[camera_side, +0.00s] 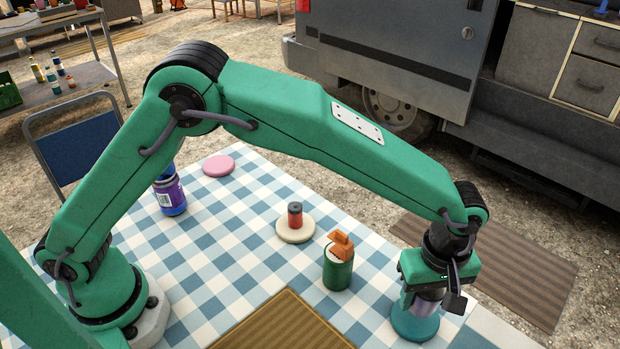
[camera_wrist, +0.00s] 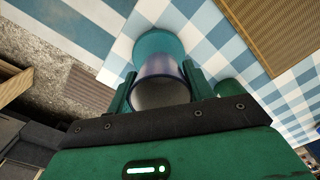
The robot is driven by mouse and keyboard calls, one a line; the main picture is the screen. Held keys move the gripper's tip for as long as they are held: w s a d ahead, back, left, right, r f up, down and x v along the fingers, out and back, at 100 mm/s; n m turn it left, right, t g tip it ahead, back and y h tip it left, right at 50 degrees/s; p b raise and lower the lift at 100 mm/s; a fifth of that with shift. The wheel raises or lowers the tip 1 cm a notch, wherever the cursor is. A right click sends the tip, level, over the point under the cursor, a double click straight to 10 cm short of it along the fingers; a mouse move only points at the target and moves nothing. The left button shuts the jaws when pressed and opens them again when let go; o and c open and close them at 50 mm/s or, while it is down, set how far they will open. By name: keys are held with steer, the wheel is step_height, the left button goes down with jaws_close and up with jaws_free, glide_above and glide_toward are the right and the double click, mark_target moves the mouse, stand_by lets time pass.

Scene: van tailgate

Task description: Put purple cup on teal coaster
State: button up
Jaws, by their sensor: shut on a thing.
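The purple cup (camera_side: 427,305) is between the fingers of my gripper (camera_side: 432,287), at the near right end of the table. In the wrist view, my gripper (camera_wrist: 161,90) has a finger on each side of the cup (camera_wrist: 160,68), and I look into its pale open mouth. The teal coaster (camera_side: 414,326) is directly below the cup. It shows past the cup's far end in the wrist view (camera_wrist: 157,42). I cannot tell whether the cup's base touches the coaster; my gripper hides part of the cup in the side view.
A green can (camera_side: 337,275) with an orange piece on top stands left of the coaster. A cream disc (camera_side: 295,234) bears a small red item. A pink disc (camera_side: 219,166) and purple jar (camera_side: 170,195) are farther off. A brown striped mat (camera_side: 284,326) lies at the front.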

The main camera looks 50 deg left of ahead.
mark_target(422, 305)
steer(key=shift+w+a+f, duration=0.1)
steer(key=shift+w+f, duration=0.15)
steer(key=shift+w, duration=0.15)
steer(key=shift+f, duration=2)
steer(key=shift+f, duration=0.1)
steer(key=o, duration=1)
step_height(422, 305, up, 12)
steer(key=shift+r, duration=0.15)
